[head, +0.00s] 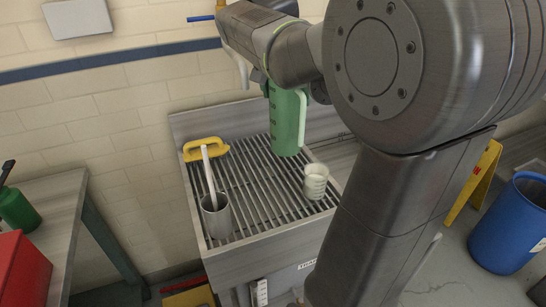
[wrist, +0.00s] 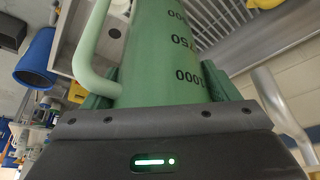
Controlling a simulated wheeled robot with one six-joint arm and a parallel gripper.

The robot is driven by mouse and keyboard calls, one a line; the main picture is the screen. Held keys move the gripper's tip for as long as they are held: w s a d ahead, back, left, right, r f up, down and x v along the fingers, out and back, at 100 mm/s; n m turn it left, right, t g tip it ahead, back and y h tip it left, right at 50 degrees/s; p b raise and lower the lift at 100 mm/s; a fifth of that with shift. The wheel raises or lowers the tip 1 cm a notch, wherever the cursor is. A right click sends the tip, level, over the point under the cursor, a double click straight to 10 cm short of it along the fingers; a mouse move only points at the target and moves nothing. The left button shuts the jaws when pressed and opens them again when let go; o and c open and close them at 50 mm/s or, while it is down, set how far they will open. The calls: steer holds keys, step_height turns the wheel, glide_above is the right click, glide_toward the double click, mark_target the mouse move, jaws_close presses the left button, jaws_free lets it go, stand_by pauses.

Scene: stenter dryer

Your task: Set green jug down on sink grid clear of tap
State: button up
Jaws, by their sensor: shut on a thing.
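The green jug (head: 288,122) hangs upright above the back right part of the sink grid (head: 252,190), with its handle to the right. Its black marks show in the wrist view (wrist: 170,45), the handle at left. My gripper (wrist: 160,95) is shut on the jug's body; in the head view my arm mostly hides it. The tap's blue lever (head: 201,18) is on the wall, and its pale spout (head: 242,72) comes down left of the jug. A grey pipe, likely the spout, shows right of the jug in the wrist view (wrist: 280,105).
A white beaker (head: 316,181) stands on the grid's right side. A grey mug (head: 216,216) holding a pale-handled tool stands at the front left. A yellow-handled thing (head: 205,149) lies at the back left. The grid's middle is bare. A blue barrel (head: 508,228) stands right.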

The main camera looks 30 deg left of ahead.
mark_target(281, 126)
step_height(281, 126, down, 14)
steer(key=shift+f, duration=0.25)
steer(key=shift+f+b, duration=0.1)
steer(key=shift+b, duration=0.25)
steer(key=o, duration=1.8)
steer(key=shift+f, duration=0.1)
steer(key=shift+r, duration=0.3)
steer(key=v, duration=1.1)
steer(key=shift+s+r, duration=0.15)
steer(key=shift+r, duration=0.25)
